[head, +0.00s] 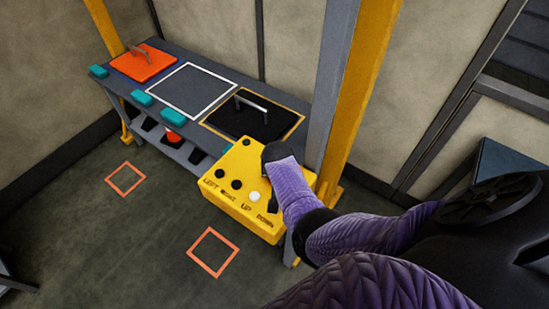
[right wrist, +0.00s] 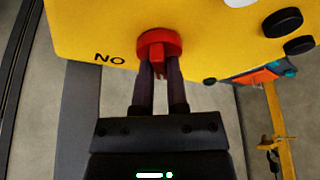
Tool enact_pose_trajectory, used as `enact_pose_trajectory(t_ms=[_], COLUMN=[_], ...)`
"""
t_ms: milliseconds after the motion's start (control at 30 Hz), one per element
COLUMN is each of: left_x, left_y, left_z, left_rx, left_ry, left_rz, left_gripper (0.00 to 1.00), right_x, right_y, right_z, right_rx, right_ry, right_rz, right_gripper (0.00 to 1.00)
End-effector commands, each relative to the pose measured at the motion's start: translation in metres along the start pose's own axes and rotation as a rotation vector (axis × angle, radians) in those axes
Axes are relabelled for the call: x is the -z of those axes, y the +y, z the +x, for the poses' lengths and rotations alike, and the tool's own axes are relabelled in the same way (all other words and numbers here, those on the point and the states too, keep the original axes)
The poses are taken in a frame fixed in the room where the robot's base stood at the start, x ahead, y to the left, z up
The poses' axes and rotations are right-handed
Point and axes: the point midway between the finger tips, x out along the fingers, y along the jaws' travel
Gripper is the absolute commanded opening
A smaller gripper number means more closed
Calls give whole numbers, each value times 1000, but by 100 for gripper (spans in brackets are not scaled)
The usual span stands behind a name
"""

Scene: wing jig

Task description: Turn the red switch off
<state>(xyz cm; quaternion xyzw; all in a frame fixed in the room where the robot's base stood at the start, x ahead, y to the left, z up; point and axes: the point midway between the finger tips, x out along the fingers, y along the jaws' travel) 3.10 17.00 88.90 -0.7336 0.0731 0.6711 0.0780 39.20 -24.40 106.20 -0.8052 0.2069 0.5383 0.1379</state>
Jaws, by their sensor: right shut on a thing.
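The red switch (right wrist: 157,46) is on the yellow control box (right wrist: 90,25) in the right wrist view, beside lettering that reads "NO" in this view. My right gripper (right wrist: 158,72) is shut on the switch, with one dark finger on each side of its stem. In the head view the yellow control box (head: 238,205) is at the near end of the bench. My right arm reaches in from the right to its top, and the hand (head: 278,152) hides the red switch there. My left gripper is not in view.
The box has black and white buttons (head: 254,196) labelled LEFT, RIGHT, UP and DOWN. A grey bench (head: 215,75) carries an orange panel (head: 143,63) and a black panel (head: 250,120) with handles. A yellow post (head: 358,100) stands close behind my arm.

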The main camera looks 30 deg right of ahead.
Motion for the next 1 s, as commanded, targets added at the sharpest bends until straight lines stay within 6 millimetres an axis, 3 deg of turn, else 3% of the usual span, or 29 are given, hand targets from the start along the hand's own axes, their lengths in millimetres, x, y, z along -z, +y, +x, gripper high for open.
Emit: enact_pose_trajectory(t_ms=[300,833,867,1000], left_x=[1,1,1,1], left_y=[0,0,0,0], left_z=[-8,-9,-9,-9], left_rx=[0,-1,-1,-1], left_ry=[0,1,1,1], left_rz=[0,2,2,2], left_gripper=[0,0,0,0], right_x=[1,0,0,0], right_y=[1,1,1,1], right_z=[-1,0,0,0], right_rx=[40,48,48,48], right_ry=[1,1,1,1], right_rz=[-98,-117,-117,-116], right_gripper=[0,0,20,49])
